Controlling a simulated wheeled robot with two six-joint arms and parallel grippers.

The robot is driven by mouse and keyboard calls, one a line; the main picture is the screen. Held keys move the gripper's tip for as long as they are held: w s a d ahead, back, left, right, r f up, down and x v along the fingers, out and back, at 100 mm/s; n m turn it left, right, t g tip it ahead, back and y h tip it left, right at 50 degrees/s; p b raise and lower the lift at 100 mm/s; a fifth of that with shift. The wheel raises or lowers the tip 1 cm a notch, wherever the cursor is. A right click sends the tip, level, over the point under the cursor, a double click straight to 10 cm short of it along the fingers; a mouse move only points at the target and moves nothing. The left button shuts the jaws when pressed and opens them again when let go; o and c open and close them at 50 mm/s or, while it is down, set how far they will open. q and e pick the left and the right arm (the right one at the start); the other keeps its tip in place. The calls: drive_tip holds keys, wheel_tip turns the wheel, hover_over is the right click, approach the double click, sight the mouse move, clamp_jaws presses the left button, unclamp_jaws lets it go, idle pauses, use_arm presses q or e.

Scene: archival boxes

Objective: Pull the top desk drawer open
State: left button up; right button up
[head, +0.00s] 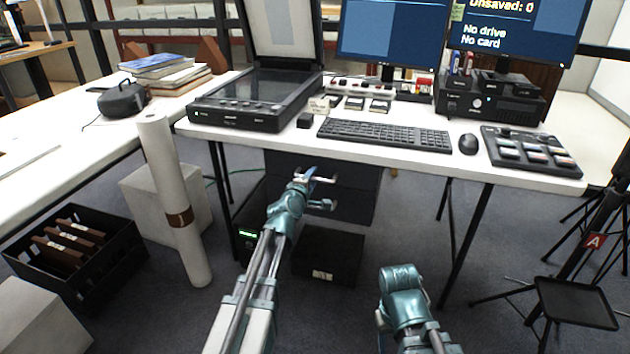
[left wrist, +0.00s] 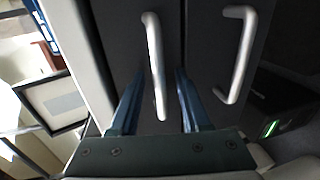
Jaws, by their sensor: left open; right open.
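The dark drawer unit (head: 355,190) stands under the white desk, its drawers shut. My left gripper (head: 310,188) is at its front, open. In the left wrist view, turned sideways, the top drawer's silver bar handle (left wrist: 153,50) lies between the open fingers of my left gripper (left wrist: 160,75), and I see no grip on it. The second drawer's handle (left wrist: 240,50) is to the right, outside the fingers. My right arm shows low in the head view, but its fingers are not visible.
The desk (head: 270,140) carries a scanner (head: 250,100), keyboard (head: 385,134) and monitors, its front edge above my left gripper. A paper roll (head: 175,200) and a box of files (head: 75,255) stand left. A dark box (head: 328,262) sits below the drawers. A tripod stands right.

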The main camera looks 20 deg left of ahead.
use_arm(q)
drive_tip(key=shift+w, duration=0.1)
clamp_jaws()
idle(1.4)
